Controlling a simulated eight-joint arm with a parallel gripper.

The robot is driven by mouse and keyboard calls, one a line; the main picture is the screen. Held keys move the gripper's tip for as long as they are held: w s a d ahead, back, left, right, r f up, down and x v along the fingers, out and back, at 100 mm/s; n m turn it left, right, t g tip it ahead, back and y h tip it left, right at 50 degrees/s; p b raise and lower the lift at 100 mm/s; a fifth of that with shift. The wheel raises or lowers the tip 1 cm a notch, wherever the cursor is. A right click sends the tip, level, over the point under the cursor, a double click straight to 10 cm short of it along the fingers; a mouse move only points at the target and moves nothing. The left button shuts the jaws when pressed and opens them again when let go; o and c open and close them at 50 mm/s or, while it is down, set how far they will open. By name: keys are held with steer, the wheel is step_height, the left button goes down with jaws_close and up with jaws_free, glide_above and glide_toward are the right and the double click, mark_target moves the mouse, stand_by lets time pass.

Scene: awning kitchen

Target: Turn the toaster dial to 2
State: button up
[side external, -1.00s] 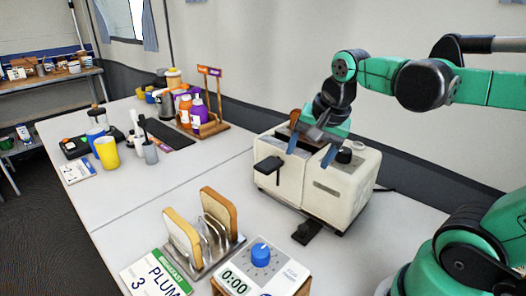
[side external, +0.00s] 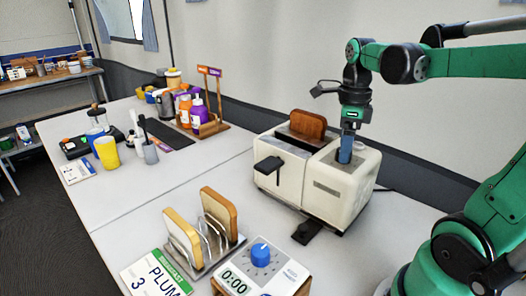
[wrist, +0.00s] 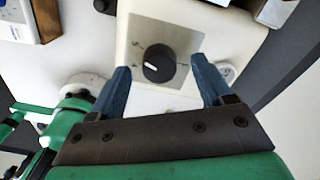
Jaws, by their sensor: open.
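The cream toaster (side external: 323,190) stands on the table with a lever on its left end. A browned slice of toast (side external: 308,124) stands up out of a slot. The black toaster dial (wrist: 159,63) is on a grey plate, with its white pointer mark toward the left in the wrist view; the printed marks are too small to read. In the side view my gripper hides the dial. My gripper (side external: 345,158) points down over the dial's end of the toaster. In the wrist view its open blue fingers (wrist: 160,80) lie on either side of the dial, apart from it.
A timer with a blue knob (side external: 260,253) and a 0:00 display stands in front. A toast rack (side external: 212,240) with two bread slices and a PLUM 3 card (side external: 155,274) are beside it. Bottles and cups stand at the back left.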

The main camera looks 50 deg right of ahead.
steer(key=shift+f, duration=0.55)
jaws_close()
